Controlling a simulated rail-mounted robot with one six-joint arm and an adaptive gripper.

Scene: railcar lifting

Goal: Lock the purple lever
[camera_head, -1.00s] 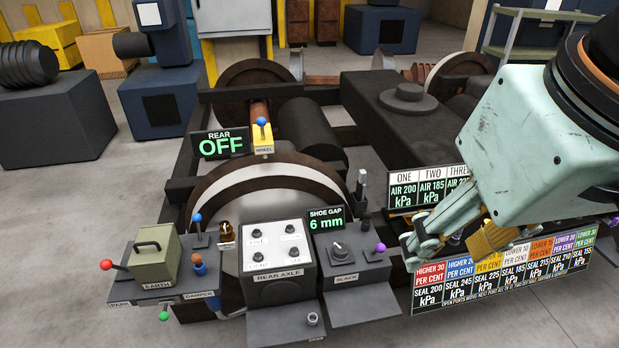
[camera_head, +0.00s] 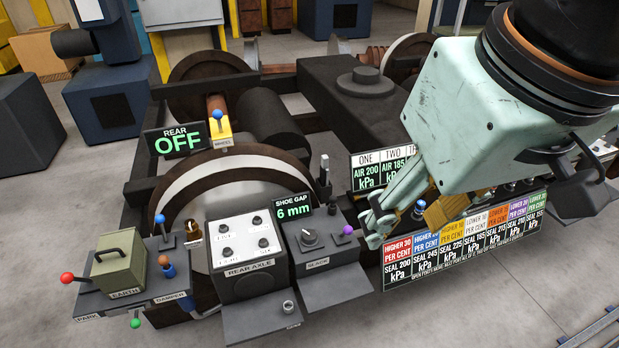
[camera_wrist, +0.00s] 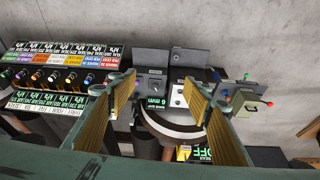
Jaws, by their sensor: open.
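The purple lever (camera_head: 347,230) is a short lever with a round purple knob on the right side of the dark SLACK box (camera_head: 312,240). My gripper (camera_head: 370,228) is in the head view, just right of the purple knob, with a small gap showing between them in the picture. I cannot tell its height above the knob. In the wrist view my gripper (camera_wrist: 158,84) has its two fingers wide apart with nothing between them but the view of the SLACK box (camera_wrist: 154,88) beyond.
The SHOE GAP display (camera_head: 294,208) reads 6 mm and the REAR display (camera_head: 178,140) reads OFF. Left of the SLACK box are the REAR AXLE box (camera_head: 243,240) and the green EARTH box (camera_head: 118,264). A labelled seal panel (camera_head: 465,240) lies under my arm at right.

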